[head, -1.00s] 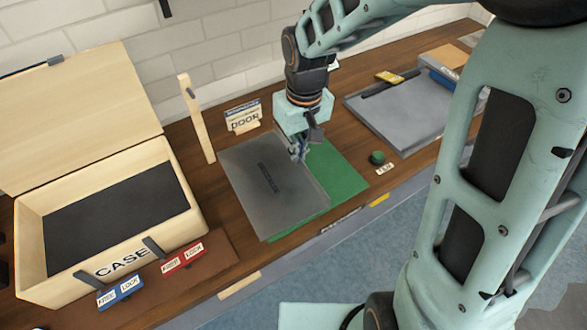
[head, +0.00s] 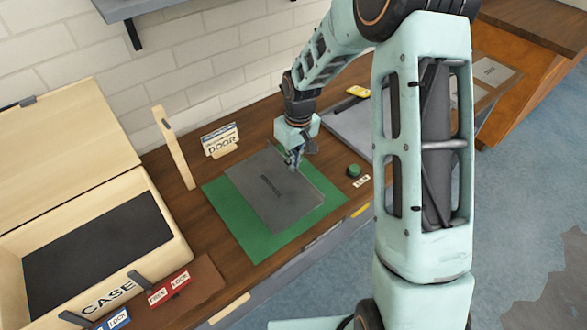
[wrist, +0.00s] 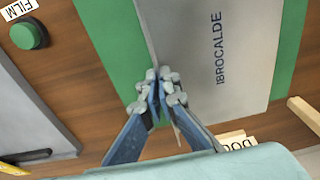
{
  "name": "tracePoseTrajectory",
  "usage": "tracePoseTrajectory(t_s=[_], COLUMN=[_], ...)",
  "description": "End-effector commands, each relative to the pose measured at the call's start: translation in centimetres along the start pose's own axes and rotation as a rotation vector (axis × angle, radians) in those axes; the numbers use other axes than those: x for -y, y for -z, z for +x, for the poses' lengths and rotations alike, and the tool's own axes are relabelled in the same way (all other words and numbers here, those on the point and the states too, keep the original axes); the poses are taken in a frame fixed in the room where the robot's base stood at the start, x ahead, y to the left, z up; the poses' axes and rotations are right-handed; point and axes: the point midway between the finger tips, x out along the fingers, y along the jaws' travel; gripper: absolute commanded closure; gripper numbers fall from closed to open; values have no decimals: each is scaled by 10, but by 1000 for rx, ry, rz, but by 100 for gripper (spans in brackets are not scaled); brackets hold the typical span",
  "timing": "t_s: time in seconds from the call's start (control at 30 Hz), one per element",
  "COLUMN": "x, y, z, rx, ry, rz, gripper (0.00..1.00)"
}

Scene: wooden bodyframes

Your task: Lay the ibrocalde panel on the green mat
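The ibrocalde panel (head: 278,205) is a thin grey rectangle with dark lettering. In the head view it is over the green mat (head: 222,207), with green showing on its left, front and right. I cannot tell whether it touches the mat or hovers just above. My gripper (head: 295,162) is at the panel's back right edge. In the wrist view my gripper (wrist: 162,78) has its fingertips closed together on the edge of the panel (wrist: 205,45), which reads IBROCALDE. Green mat (wrist: 115,60) shows on both sides of it.
A green knob (head: 353,170) with a FILM label stands right of the mat. A grey plate (head: 345,130) lies behind it. An open wooden CASE (head: 165,225) stands left, with an upright wooden post (head: 175,150) and a DOOR sign (head: 220,145) behind the mat.

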Motion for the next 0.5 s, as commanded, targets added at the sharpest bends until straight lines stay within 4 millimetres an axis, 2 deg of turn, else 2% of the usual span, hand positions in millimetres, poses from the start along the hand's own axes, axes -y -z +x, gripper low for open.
tracePoseTrajectory(t_s=[0.17,0.33,0.5], x=[-6,-5,-6], y=[2,0,0], z=[8,34,38], rx=[1,2,-2], ry=[0,1,-1], rz=[0,0,0], gripper=[100,100,100])
